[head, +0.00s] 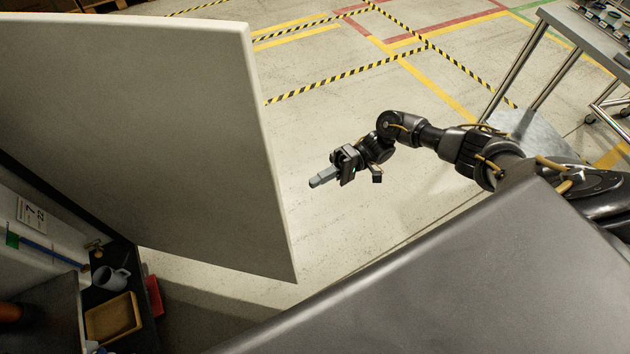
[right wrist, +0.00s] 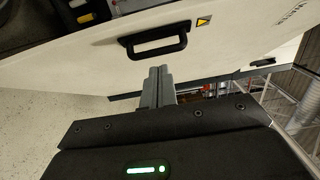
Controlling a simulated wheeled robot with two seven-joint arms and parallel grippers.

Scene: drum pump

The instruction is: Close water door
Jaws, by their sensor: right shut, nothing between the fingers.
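The water door (head: 150,130) is a large pale panel standing open at the left of the head view. In the right wrist view the pale door (right wrist: 220,45) carries a black bar handle (right wrist: 155,41) and a small yellow warning label. My right gripper (head: 315,183) is shut and empty, to the right of the door's free edge. In the right wrist view the gripper's fingers (right wrist: 157,72) are together and point toward the door, just below the handle in the picture. They look apart from it. My left gripper is not in view.
Inside the open cabinet at lower left are a grey mug (head: 110,278) and a tan tray (head: 113,318). A dark grey surface (head: 460,290) fills the lower right. A metal table (head: 580,35) stands at upper right. The floor between is clear.

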